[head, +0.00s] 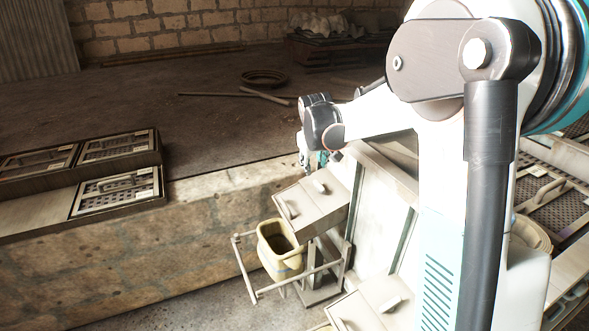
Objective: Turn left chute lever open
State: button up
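A pale box-like chute (325,212) projects from the upright machine in the middle of the head view. It has small light handles on it, one on top (318,186) and one on its front-left face (286,209). I cannot tell which part is the left chute lever. My gripper (304,164) points down just behind and above the chute's upper left end. It is small and partly hidden by my wrist. Its fingertips are not clear, and neither is any contact with a lever. A small teal part shows beside it.
A yellowish bucket (268,268) stands in a metal frame (247,282) below the chute. A second pale chute (352,315) is at the bottom. A low stone wall (120,255) runs left, with grated trays (115,193) on it. My arm hides much of the right side.

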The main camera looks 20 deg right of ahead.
send_near(318, 184)
jog(key=b+x, duration=0.3)
jog(key=x, duration=0.5)
jog(key=shift+w+f, duration=0.1)
jog(key=shift+f, duration=0.15)
grip_shut()
